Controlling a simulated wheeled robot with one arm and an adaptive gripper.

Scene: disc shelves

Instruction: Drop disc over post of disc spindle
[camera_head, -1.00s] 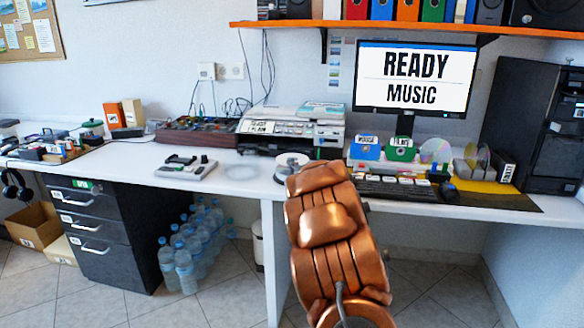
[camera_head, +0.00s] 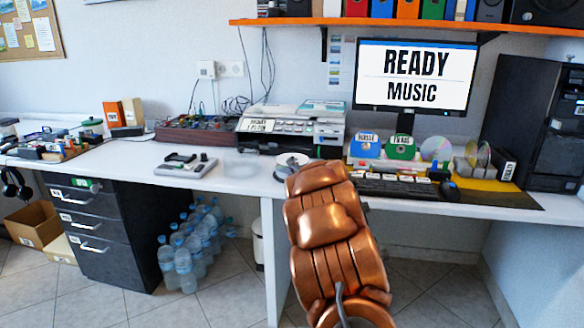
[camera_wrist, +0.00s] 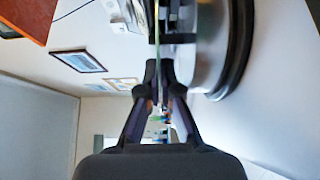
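My copper-coloured arm reaches over the desk in the head view and hides my gripper there. In the wrist view my gripper (camera_wrist: 159,70) has its dark fingers closed to a narrow gap, with a thin disc (camera_wrist: 161,52) seen edge-on between the tips. The disc spindle (camera_wrist: 208,45) is a silver round body with a dark rim, just to the right of the disc, which is the desk side in this turned view. The spindle also shows as a pale round thing beyond my arm (camera_head: 286,166). Its post is not clear to see.
A faint clear round thing (camera_head: 240,164) stands left of the spindle. A grey device (camera_head: 186,166) lies further left, and a printer-like machine (camera_head: 290,127) is behind. Disc sleeves (camera_head: 402,146), a rack of discs and a keyboard (camera_head: 397,188) are to the right. An orange shelf (camera_head: 420,27) hangs above.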

